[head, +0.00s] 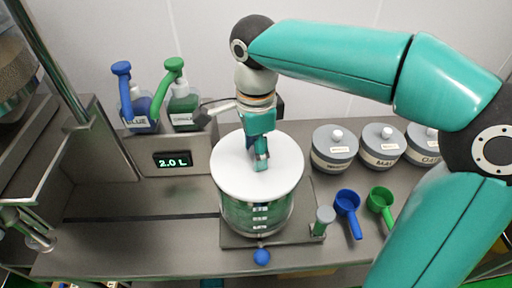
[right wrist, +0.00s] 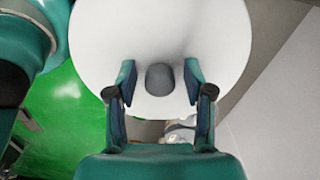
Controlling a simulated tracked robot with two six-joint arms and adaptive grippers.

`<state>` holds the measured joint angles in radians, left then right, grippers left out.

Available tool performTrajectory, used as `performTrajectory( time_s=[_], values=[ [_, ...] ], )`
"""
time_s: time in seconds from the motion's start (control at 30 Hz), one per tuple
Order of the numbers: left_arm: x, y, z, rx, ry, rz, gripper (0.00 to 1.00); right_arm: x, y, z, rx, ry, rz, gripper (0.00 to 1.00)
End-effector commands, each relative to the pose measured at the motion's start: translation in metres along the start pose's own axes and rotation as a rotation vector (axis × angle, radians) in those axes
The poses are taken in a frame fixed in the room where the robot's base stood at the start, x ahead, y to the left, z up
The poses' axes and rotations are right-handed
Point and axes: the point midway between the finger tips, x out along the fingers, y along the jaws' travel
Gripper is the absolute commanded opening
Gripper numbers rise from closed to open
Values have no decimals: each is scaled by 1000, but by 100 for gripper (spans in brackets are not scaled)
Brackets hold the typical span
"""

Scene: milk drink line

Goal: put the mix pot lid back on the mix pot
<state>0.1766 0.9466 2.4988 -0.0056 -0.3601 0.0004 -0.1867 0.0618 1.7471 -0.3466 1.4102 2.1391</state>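The white round mix pot lid (head: 235,165) lies flat over the top of the mix pot (head: 240,215), a clear vessel with greenish walls and small labels. It looks level and centred on the rim. My right gripper (head: 261,160) points down at the middle of the lid. In the right wrist view, its two fingers (right wrist: 160,82) stand open on either side of the lid's grey knob (right wrist: 160,79), with a gap on both sides. The white lid (right wrist: 110,40) fills the upper part of that view. My left gripper is not in view.
Blue (head: 139,105) and green (head: 184,105) pump bottles stand behind left, above a display (head: 173,160) reading 2.0 L. Several lidded grey jars (head: 334,150) stand at right. Blue (head: 347,205) and green (head: 381,200) scoops lie before them. The counter's left part is clear.

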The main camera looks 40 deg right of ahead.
Motion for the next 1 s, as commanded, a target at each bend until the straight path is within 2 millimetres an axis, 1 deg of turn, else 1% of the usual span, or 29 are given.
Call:
performTrajectory(
  time_s=[0.27,0.37,0.43,0.57,0.8,0.9,1.0],
  values=[
    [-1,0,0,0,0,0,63,-1,0,0,0,0,0,54],
    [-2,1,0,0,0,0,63,-6,0,0,0,0,-1,54],
    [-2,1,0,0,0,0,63,-12,-1,1,-1,-1,-3,54],
    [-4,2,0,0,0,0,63,-33,-1,1,0,-2,-4,54],
    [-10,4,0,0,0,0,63,-83,-1,1,0,-2,-4,54],
    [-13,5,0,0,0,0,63,-100,0,1,-1,-2,-3,54],
    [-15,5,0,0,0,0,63,-113,-1,0,1,-1,-1,54]
  ],
)
